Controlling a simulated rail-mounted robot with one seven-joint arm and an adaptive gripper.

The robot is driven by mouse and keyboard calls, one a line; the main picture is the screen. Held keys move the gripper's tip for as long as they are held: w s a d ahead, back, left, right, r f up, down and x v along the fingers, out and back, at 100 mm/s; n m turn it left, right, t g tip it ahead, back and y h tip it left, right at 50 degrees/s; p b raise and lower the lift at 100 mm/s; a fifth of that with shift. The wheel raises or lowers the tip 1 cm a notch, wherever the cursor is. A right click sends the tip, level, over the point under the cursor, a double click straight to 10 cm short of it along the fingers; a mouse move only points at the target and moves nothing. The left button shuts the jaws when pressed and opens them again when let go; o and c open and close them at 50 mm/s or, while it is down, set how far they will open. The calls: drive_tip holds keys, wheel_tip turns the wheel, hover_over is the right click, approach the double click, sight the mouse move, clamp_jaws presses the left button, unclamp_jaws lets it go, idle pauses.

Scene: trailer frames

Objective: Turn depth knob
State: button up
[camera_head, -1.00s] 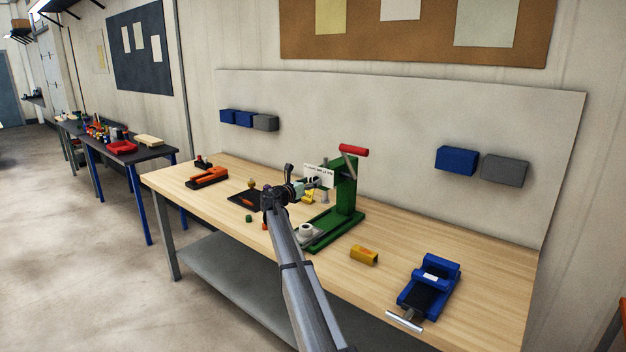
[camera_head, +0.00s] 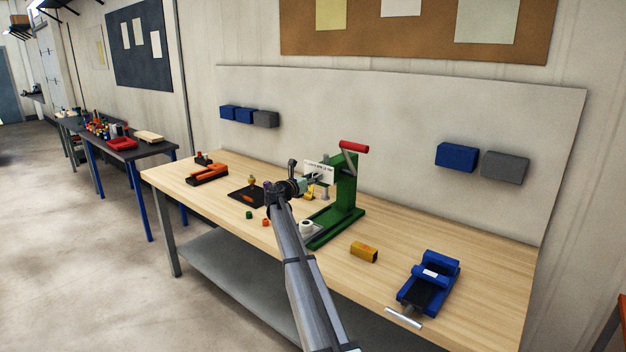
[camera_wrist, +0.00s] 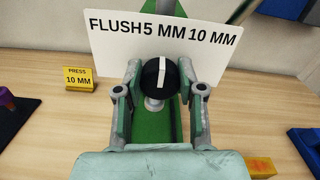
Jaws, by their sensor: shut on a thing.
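The depth knob (camera_wrist: 152,78) is a black round knob with a white pointer mark, in the middle of the wrist view. The mark points up, roughly toward "5 MM" on the white scale plate (camera_wrist: 165,42), which reads FLUSH, 5 MM, 10 MM. My gripper (camera_wrist: 160,82) has one finger on each side of the knob and is shut on it. The knob belongs to the green press (camera_head: 346,190), which has a red-handled lever (camera_head: 354,148). In the head view my gripper (camera_head: 303,185) is at the press's left side, and the knob is hidden there.
A yellow sign (camera_wrist: 78,78) reads PRESS 10 MM. A yellow-orange block (camera_head: 364,252) and a blue vise (camera_head: 430,281) are on the bench right of the press. An orange tool (camera_head: 208,174) and a dark mat (camera_head: 246,198) lie to the left.

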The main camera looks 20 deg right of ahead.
drive_tip(key=shift+f+m+b, duration=0.15)
drive_tip(key=shift+m+b, duration=0.15)
drive_tip(key=shift+b, duration=0.2)
drive_tip(key=m+b, duration=0.2)
drive_tip(key=shift+f+b, duration=0.1)
drive_tip(key=shift+b, duration=0.25)
drive_tip(key=m+b, duration=0.2)
drive_tip(key=b, duration=0.1)
drive_tip(key=shift+m, duration=0.3)
drive_tip(key=m+b, duration=0.3)
drive_tip(key=b, duration=0.1)
drive_tip(key=shift+d+r+m+b, duration=0.1)
drive_tip(key=shift+r+m+b, duration=0.1)
drive_tip(key=shift+m+b, duration=0.6)
drive_tip(key=shift+r, duration=0.1)
drive_tip(key=o, duration=1.1)
drive_tip(key=shift+o, duration=0.2)
drive_tip(key=shift+s, duration=0.1)
